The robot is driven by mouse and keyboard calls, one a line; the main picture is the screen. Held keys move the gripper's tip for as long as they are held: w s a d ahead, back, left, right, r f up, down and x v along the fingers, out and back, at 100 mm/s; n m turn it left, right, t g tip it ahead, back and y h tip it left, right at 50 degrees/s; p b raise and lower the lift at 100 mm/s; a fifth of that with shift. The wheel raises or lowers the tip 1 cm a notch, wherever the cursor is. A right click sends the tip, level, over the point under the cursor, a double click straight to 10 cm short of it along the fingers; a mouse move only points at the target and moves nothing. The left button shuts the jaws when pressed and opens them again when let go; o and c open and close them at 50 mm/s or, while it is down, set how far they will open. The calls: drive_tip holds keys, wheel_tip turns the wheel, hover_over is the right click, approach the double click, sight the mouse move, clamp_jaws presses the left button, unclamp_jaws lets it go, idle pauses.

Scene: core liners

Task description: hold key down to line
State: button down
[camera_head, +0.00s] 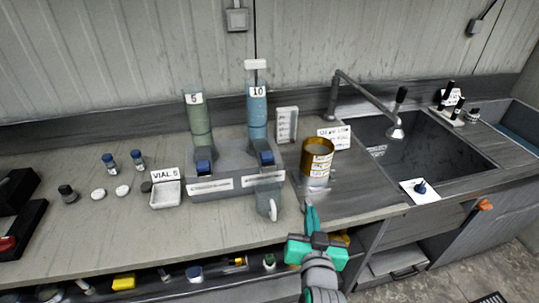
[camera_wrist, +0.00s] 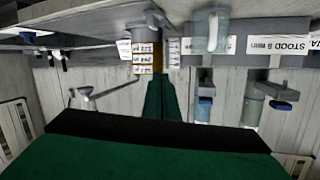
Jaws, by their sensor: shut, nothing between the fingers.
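A grey dispenser block (camera_head: 228,172) holds a greenish column marked 5 (camera_head: 201,120) and a blue column marked 10 (camera_head: 257,122). A blue key sits below each column, the left key (camera_head: 203,166) and the right key (camera_head: 267,158). A clear jug (camera_head: 268,198) stands in front of the right key; it also shows upside down in the wrist view (camera_wrist: 211,30). I cannot make out a line on it. My green gripper (camera_head: 310,212) is shut and empty, at the counter's front edge, right of the jug and apart from it. Its fingers (camera_wrist: 161,97) show together in the wrist view.
A brown-gold canister (camera_head: 317,160) with labels stands beyond my gripper. A white label card (camera_head: 287,124) stands behind it. The sink (camera_head: 420,150) with its tap is at right. A white tray (camera_head: 166,194), lids and small vials are at left. A lower shelf holds several items.

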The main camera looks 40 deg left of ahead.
drive_tip(key=s+a+r+n+g+y, duration=0.1)
drive_tip(key=a+r, duration=0.3)
drive_tip(key=r, duration=0.4)
drive_tip(key=s+a+r+n+g+y, duration=0.1)
drive_tip(key=a+r+n, duration=0.3)
drive_tip(key=r, duration=0.4)
drive_tip(key=shift+s+a+r+g+y, duration=0.25)
drive_tip(key=shift+a+r+g+y, duration=0.15)
drive_tip(key=shift+g+y, duration=0.2)
drive_tip(key=shift+a, duration=0.15)
hover_over(268, 154)
drive_tip(key=s+d, duration=0.2)
wheel_tip(268, 154, down, 2)
drive_tip(key=f, duration=0.1)
wheel_tip(268, 154, down, 2)
drive_tip(key=shift+f, duration=0.7)
drive_tip(key=shift+a+f, duration=0.1)
drive_tip(key=shift+a, duration=0.05)
drive_tip(key=shift+s, duration=0.15)
